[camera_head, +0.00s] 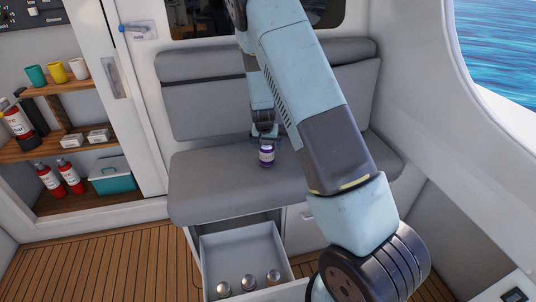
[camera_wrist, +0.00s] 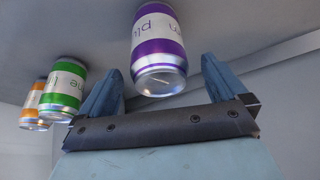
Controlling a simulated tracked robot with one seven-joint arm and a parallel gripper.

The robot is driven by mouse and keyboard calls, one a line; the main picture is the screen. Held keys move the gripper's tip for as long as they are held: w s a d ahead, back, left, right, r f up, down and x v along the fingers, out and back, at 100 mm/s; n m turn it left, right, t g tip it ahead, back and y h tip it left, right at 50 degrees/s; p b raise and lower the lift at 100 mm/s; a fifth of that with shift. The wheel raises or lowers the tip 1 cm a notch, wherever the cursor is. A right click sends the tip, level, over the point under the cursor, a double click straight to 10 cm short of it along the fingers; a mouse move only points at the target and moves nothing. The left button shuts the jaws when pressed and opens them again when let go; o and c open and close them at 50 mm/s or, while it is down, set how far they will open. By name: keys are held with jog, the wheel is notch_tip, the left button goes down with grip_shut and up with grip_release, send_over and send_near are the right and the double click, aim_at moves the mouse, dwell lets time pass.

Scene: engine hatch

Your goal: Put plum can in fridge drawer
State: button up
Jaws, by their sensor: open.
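The plum can (camera_head: 266,155), with a purple and white label, stands on the grey seat in the head view. It also shows in the wrist view (camera_wrist: 158,45), which looks upside down, with "plu" legible on its label. My gripper (camera_head: 265,134) is directly over the can. In the wrist view the fingers (camera_wrist: 161,78) are apart, one on each side of the can's top end, with gaps visible; they do not grip it. The drawer (camera_head: 238,250) under the seat is pulled open, and several silver can tops (camera_head: 249,283) show inside it.
A green can (camera_wrist: 64,90) and an orange can (camera_wrist: 34,102) stand beside the plum can in the wrist view; the head view does not show them. The seat front edge (camera_head: 235,214) lies between can and drawer.

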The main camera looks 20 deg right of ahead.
jog(key=x, duration=0.4)
jog(key=shift+w+f, duration=0.1)
jog(key=shift+f, duration=0.3)
jog(key=shift+c, duration=0.3)
jog(key=c, duration=1.4)
jog(key=shift+r, duration=0.15)
